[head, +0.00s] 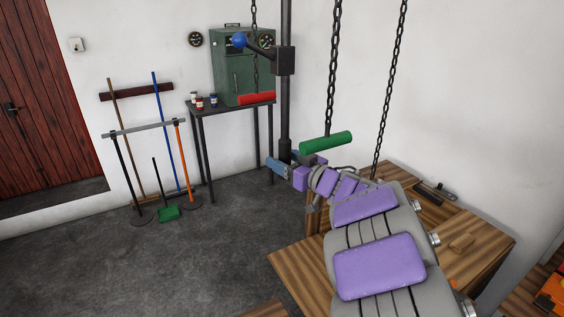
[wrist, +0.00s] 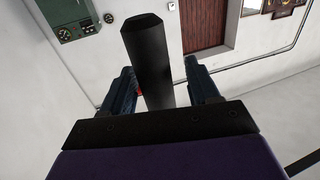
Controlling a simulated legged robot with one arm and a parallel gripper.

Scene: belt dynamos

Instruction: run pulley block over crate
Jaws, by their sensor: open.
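My gripper (head: 278,166) is at the lower end of a dark vertical post (head: 286,115) in the head view. In the wrist view, the fingers of my gripper (wrist: 160,88) are open, one on each side of the black post (wrist: 153,60). They stand apart from it, with a gap showing at the right finger. A dark block (head: 284,61) with a blue-ball lever (head: 239,40) sits higher on the post. I cannot tell whether this is the pulley block. No crate is clearly identifiable.
A green handle (head: 326,143) and a red handle (head: 257,98) hang on chains. A wooden bench (head: 300,272) is beside my arm. A green cabinet (head: 230,78) stands on a dark table (head: 232,106). Tools (head: 145,128) stand by the wall; grey floor between is clear.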

